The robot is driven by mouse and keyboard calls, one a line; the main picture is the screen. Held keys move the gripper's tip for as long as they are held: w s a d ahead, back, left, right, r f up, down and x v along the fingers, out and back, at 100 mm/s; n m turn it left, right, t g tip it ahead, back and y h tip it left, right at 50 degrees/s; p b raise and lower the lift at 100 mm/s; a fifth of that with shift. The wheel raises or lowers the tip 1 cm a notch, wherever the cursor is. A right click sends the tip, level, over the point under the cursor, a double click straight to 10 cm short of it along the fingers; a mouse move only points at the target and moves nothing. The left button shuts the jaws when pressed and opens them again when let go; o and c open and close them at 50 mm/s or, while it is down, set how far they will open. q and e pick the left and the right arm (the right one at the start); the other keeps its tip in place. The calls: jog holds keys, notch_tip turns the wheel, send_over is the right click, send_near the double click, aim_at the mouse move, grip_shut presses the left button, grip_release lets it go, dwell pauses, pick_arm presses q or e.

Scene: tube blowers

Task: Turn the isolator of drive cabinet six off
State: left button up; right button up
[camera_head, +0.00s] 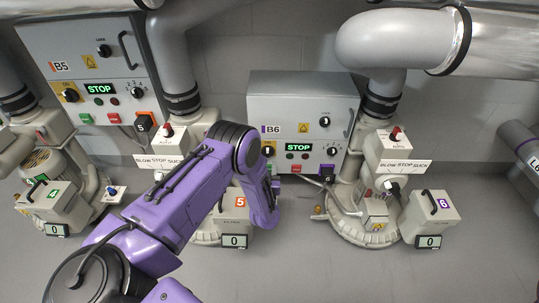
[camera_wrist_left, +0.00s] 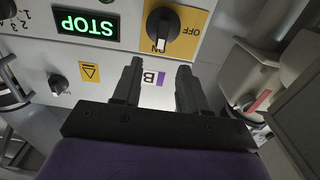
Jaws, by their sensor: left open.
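Drive cabinet B6 (camera_head: 300,95) is the grey box on the wall in the middle of the head view. It also shows upside down in the left wrist view (camera_wrist_left: 110,58). Its isolator (camera_wrist_left: 162,28) is a black knob on a yellow plate marked ON and OFF; its white mark appears to be at ON. My right gripper is out of view.
B6's green STOP display (camera_head: 299,147) is lit, with further knobs (camera_head: 325,122) beside it. Cabinet B5 (camera_head: 85,40) hangs at the left. Blower 6 (camera_head: 365,215), its pipe and box 6 (camera_head: 431,215) stand at the right. Grey floor is open in front.

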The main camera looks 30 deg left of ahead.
aim_at(268, 151)
pick_arm(q)
jog(key=b+x, duration=0.2)
jog(key=x, duration=0.4)
jog(key=shift+w+a+f, duration=0.15)
jog(key=shift+w+f, duration=0.05)
jog(key=shift+w, duration=0.05)
jog(key=shift+w+a+r, duration=0.1)
jog(key=shift+w+a, duration=0.05)
jog(key=shift+w, duration=0.2)
